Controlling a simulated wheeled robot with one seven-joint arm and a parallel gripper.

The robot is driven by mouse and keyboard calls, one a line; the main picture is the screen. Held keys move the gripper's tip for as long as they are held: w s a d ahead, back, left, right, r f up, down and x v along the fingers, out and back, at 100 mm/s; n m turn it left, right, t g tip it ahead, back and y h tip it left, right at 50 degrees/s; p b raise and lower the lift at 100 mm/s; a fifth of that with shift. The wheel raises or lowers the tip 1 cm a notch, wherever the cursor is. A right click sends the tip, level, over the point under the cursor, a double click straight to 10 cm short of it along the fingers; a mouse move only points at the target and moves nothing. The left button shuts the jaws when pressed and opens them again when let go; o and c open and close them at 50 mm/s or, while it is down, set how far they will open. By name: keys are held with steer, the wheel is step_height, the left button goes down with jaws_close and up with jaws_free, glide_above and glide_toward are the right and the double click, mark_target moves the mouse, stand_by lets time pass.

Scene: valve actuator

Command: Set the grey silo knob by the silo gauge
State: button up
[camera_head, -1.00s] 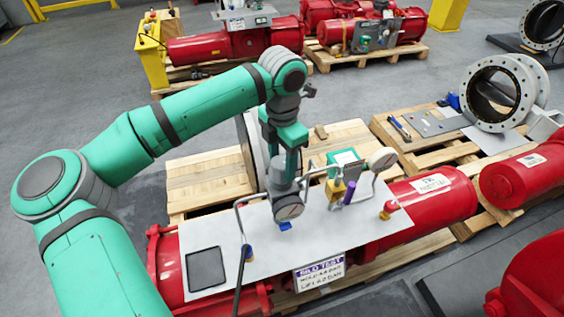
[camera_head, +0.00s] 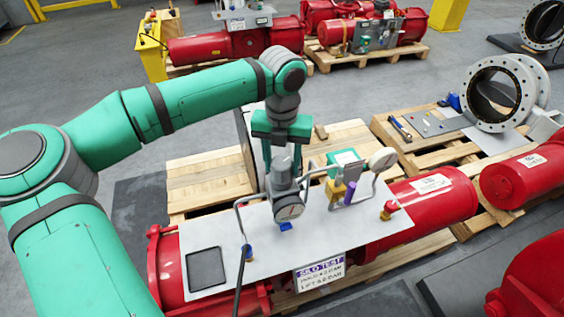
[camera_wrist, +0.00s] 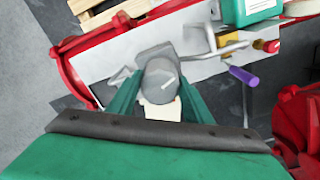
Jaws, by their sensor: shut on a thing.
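The grey silo knob (camera_wrist: 160,82) is a round cap with a white line on top, between my gripper's green fingers in the wrist view. My gripper (camera_head: 283,158) is shut on it from above, over the grey regulator body. A round gauge with a pale dial (camera_head: 289,212) faces forward on the front of that body, just below the fingers; its needle is too small to read surely. A white plate headed SILO TEST (camera_head: 320,272) hangs at the panel's front edge; its smaller lines are hard to read. The fingers partly hide the knob in the head view.
Bent pipes, a yellow fitting (camera_head: 335,190), a purple lever (camera_head: 349,193), a second gauge (camera_head: 383,159) and a red-handled valve (camera_head: 388,208) stand close on the right. A green box (camera_head: 345,163) is behind. The panel's left holds a flat dark pad (camera_head: 206,268).

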mark_target(282, 162)
steer(key=n, duration=0.7)
stand_by(0.5)
steer(key=o, duration=1.1)
steer(key=shift+c, duration=0.2)
step_height(282, 162, up, 11)
steer(key=shift+f, duration=0.1)
